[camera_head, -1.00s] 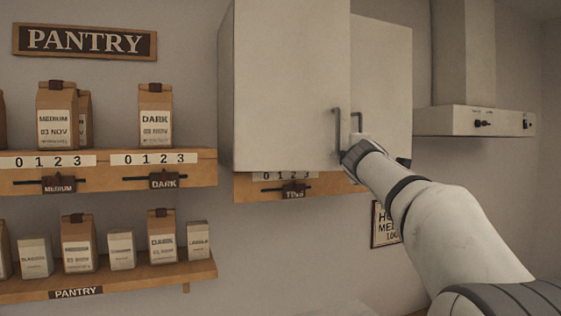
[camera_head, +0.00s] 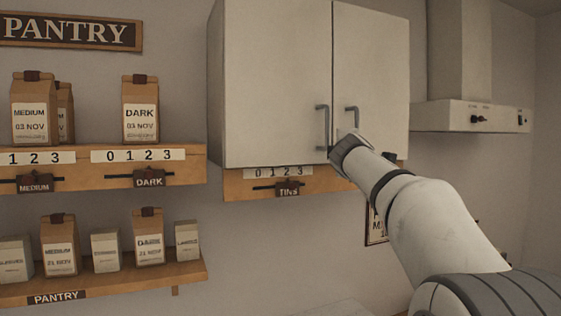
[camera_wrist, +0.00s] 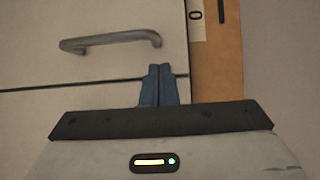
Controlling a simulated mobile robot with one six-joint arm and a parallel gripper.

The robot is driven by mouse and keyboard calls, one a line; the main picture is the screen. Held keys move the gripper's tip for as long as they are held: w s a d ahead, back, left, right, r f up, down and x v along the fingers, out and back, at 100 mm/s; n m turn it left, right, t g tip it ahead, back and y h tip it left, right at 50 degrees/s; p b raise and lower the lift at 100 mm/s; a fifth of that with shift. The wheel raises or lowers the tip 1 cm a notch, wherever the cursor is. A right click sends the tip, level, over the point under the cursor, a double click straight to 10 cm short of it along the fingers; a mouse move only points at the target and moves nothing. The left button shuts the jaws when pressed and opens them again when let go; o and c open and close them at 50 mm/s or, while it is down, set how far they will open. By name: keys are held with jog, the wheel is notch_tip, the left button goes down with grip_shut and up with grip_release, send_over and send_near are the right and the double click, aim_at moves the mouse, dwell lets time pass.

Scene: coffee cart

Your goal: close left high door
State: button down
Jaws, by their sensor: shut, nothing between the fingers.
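The left high door (camera_head: 275,80) is a pale cabinet door with a grey bar handle (camera_head: 322,128) near its lower right corner. It looks flush or nearly flush with the right door (camera_head: 372,65); a thin seam shows between them. In the head view my gripper (camera_head: 334,150) is mostly hidden behind my wrist.
A wooden rail (camera_head: 235,188) with a number strip and a tins label runs below the cabinet. Pantry shelves (camera_head: 190,160) with coffee bags stand to the left. A range hood (camera_head: 450,116) is to the right, and a sign (camera_head: 375,228) hangs partly behind my arm.

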jog(key=shift+d, duration=0.1)
jog(key=shift+s+d+p, duration=3.25)
jog(key=shift+s+d, duration=0.85)
jog(key=shift+d, duration=0.9)
jog(key=s+a+f+m+g+y+b, duration=0.1)
jog(key=s+a+f+m+g, duration=0.3)
jog(key=s+f, duration=0.7)
jog(key=s+a+f+m+g+y+b, duration=0.1)
jog(key=s+a+f+m+g+b, duration=0.3)
jog(key=s+f, duration=0.8)
jog(key=s+a+f+m+g+y+b, duration=0.1)
jog(key=s+a+f+m+g+b, duration=0.2)
jog(key=s+a+f+m+g, duration=0.3)
jog(key=s+f, duration=0.2)
jog(key=f, duration=0.5)
jog(key=s+a+f+m, duration=0.1)
jog(key=s+f, duration=0.2)
jog(key=f, duration=0.4)
jog(key=shift+s+a+f+m+y, duration=0.2)
jog(key=shift+a+f+m+y, duration=0.1)
jog(key=shift+y, duration=0.1)
